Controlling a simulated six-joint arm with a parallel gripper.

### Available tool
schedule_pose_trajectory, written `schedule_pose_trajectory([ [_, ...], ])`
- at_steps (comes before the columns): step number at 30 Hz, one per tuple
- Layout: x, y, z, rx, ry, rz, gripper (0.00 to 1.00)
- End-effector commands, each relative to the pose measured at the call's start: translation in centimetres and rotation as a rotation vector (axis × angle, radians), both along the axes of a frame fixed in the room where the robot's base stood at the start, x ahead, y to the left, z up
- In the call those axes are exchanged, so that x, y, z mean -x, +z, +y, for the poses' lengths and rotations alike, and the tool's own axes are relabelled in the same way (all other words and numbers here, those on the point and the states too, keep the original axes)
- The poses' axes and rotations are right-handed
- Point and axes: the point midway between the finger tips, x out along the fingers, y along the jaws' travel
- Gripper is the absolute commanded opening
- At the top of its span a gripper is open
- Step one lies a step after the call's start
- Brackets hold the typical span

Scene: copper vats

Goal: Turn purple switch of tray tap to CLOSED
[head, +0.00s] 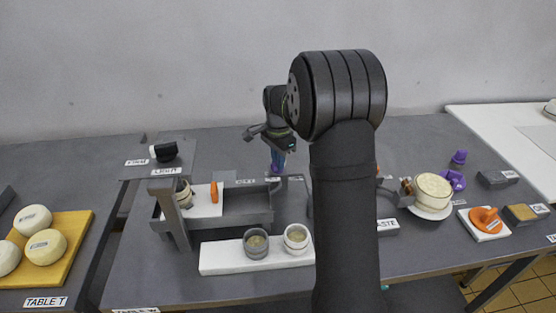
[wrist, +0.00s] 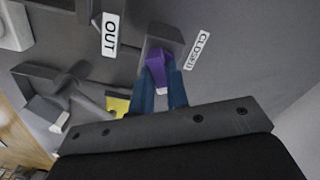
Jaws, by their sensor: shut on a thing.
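The purple switch (wrist: 156,66) shows in the wrist view, on a dark grey housing (wrist: 168,43). A CLOSED label (wrist: 198,50) lies just right of the housing. My gripper (wrist: 160,82) has blue fingers on both sides of the switch and is shut on it. In the head view my gripper (head: 277,163) reaches down at the back edge of the grey tray (head: 245,221). The switch is too small and covered there to make out. The fingers hide part of the switch, and I cannot tell its exact angle.
Two cups (head: 256,243) stand on a white board (head: 218,264) before the tray. An upright grey post (head: 170,212) stands at the left. My arm hides the table's middle right.

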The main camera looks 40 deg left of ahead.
Motion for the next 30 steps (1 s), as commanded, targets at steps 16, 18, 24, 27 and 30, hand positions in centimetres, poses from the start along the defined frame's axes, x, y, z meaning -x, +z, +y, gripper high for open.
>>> schedule_pose_trajectory([
  [16,-0.01,0.11,0.04,-0.002,0.519,-0.001,0.0],
  [18,-0.01,0.12,0.04,-0.002,0.585,-0.001,0.0],
  [24,-0.01,0.13,0.04,-0.002,0.758,-0.001,0.0],
  [27,-0.02,0.13,0.04,-0.002,0.834,-0.001,0.0],
  [30,-0.02,0.13,0.05,-0.002,0.898,-0.001,0.0],
])
